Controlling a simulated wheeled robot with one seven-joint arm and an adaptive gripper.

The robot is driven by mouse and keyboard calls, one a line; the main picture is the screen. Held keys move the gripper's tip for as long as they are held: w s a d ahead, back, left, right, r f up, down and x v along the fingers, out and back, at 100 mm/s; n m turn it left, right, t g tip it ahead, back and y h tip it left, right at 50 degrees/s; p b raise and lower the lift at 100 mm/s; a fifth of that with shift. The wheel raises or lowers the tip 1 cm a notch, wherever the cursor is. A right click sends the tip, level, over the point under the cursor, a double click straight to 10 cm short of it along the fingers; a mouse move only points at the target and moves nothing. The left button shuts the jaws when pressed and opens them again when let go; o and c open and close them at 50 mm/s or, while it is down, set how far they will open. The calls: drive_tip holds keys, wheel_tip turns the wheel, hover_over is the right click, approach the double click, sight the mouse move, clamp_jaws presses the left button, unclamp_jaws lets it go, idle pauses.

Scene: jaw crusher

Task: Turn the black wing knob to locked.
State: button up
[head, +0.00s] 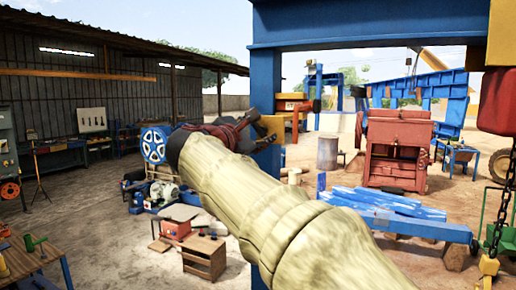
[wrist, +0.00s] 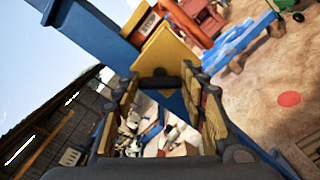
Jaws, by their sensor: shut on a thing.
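My gripper (head: 262,130) is at the blue post at the middle of the head view, at the end of my cream-sleeved arm. In the wrist view my gripper (wrist: 162,88) has its two fingers reaching up to a yellow plate (wrist: 166,50) on blue steel. A small dark piece, seemingly the black wing knob (wrist: 158,79), lies between the fingertips in front of the plate, and the fingers are shut on it. Its wings and any lock marking are too small or covered to read. In the head view the knob is hidden by my gripper and arm.
A blue frame (head: 370,24) spans the top right. A red machine (head: 395,150) stands behind a blue rack (head: 400,215). A chain with a hook (head: 489,265) hangs at the right.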

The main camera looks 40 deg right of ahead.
drive_tip(key=m+b, duration=0.4)
drive_tip(key=b, duration=0.1)
drive_tip(key=shift+f+m, duration=0.3)
drive_tip(key=shift+f, duration=0.05)
drive_tip(key=m+b, duration=0.4)
drive_tip(key=shift+r, duration=0.1)
drive_tip(key=o, duration=1.1)
drive_tip(key=shift+o, duration=0.4)
drive_tip(key=shift+s+a+r, duration=0.1)
drive_tip(key=v, duration=1.1)
drive_tip(key=shift+s+a, duration=0.15)
drive_tip(key=shift+a, duration=0.2)
